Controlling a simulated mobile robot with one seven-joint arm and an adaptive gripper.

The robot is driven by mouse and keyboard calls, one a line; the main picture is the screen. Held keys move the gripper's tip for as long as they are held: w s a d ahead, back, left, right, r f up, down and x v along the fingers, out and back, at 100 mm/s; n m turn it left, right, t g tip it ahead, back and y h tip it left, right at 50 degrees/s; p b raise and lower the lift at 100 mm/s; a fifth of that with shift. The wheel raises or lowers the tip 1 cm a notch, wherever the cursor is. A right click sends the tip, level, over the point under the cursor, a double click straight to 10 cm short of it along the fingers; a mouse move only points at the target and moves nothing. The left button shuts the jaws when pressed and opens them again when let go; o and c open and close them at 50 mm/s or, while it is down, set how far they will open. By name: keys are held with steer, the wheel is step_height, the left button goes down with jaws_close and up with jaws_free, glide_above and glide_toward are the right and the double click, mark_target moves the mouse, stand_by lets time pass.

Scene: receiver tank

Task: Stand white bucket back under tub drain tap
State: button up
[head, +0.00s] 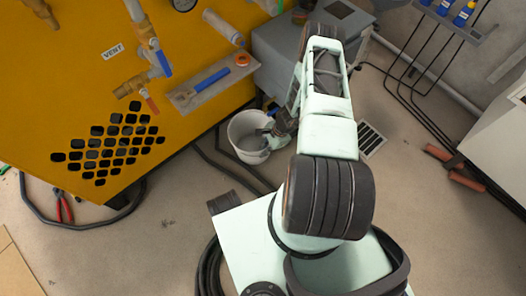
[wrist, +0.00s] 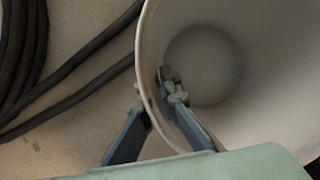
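The white bucket (head: 240,140) is by the lower right edge of the yellow tank, open end up, and looks empty inside. I cannot tell whether its base touches the floor. My gripper (head: 272,137) is at the bucket's right rim. In the wrist view, the fingers of my gripper (wrist: 155,95) straddle the wall of the bucket (wrist: 236,20), one outside and one inside, closed in on it. Brass taps sit on the yellow tank, one with a red handle (head: 151,104) and one with a blue handle (head: 164,62). No label shows which is the drain tap.
Black hoses (head: 225,165) run along the floor beside the bucket. A grey box (head: 283,50) stands behind it, and a floor grate (head: 371,138) lies to the right. Red-handled pliers (head: 64,207) lie at left. The floor left of the bucket is mostly clear.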

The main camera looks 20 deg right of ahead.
steer(key=o, duration=0.4)
steer(key=shift+o, duration=0.2)
steer(key=shift+r, duration=0.25)
steer(key=p+v, duration=0.4)
steer(key=v, duration=0.7)
steer(key=shift+r, duration=0.4)
steer(key=shift+d, duration=0.15)
